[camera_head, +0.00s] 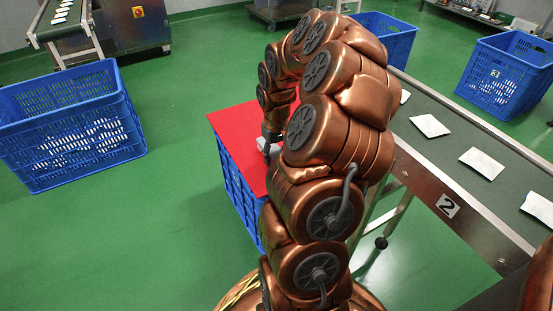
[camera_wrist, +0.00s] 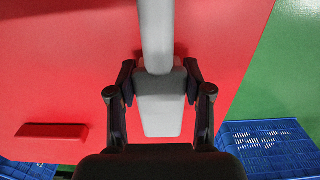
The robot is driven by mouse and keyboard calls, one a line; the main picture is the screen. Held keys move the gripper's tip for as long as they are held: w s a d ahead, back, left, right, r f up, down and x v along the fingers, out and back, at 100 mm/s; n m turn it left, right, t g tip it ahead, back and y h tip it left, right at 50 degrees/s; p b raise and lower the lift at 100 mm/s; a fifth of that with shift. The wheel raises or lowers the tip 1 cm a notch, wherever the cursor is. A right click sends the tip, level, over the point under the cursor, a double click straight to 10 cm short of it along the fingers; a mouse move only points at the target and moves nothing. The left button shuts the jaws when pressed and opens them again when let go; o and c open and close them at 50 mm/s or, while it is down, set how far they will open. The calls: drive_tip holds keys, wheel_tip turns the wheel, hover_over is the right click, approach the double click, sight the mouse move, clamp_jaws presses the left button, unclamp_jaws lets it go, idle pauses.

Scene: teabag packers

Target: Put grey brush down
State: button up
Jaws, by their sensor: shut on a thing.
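The grey brush (camera_wrist: 158,110) is between the fingers of my gripper (camera_wrist: 158,80) in the wrist view. Its pale handle runs up toward the top edge and its wider block lies between the two black fingers. Below the brush is a flat red surface (camera_wrist: 240,40); I cannot tell whether the brush touches it. In the head view the red top (camera_head: 228,124) sits on a blue crate (camera_head: 236,190), and a small part of the grey brush (camera_head: 264,145) shows at my gripper. My arm hides the right part of that top.
A red bar (camera_wrist: 52,133) lies on the red surface at the left. A blue crate with white packets (camera_head: 75,125) stands on the green floor at the left. A conveyor (camera_head: 455,150) with several white packets runs along the right. More blue crates (camera_head: 505,72) stand behind it.

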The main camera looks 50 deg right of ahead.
drive_tip(key=shift+f, duration=0.1)
drive_tip(key=o, duration=1.3)
drive_tip(key=shift+f, duration=0.15)
